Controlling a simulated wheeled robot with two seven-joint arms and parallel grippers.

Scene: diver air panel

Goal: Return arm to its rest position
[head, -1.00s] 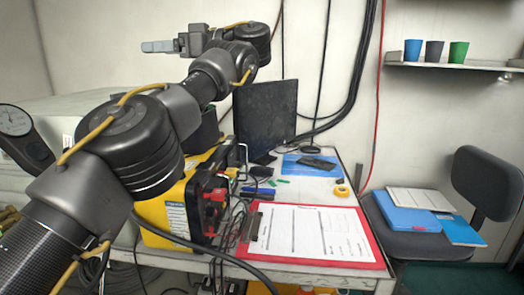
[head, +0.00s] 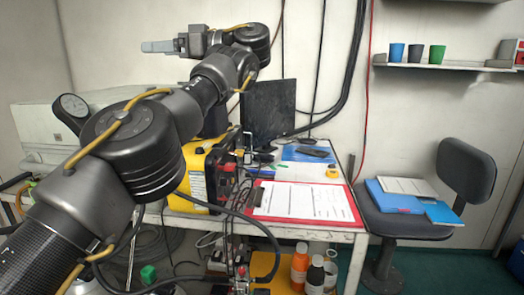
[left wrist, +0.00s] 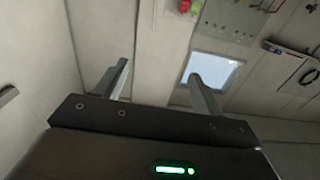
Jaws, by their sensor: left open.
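My left arm (head: 132,150) comes in from the lower left of the head view and reaches up and away over the table. My left gripper (head: 143,47) is raised high at the upper left, in front of the bare wall, well above the table. In the left wrist view its two fingers (left wrist: 162,84) stand apart with nothing between them. My right gripper is not in view.
A yellow unit (head: 197,178) stands below my arm on the table, beside a dark monitor (head: 268,112) and a red clipboard (head: 305,202). A chair (head: 468,178) holds folders at right. A wall shelf (head: 440,66) holds cups. Bottles (head: 300,266) stand under the table.

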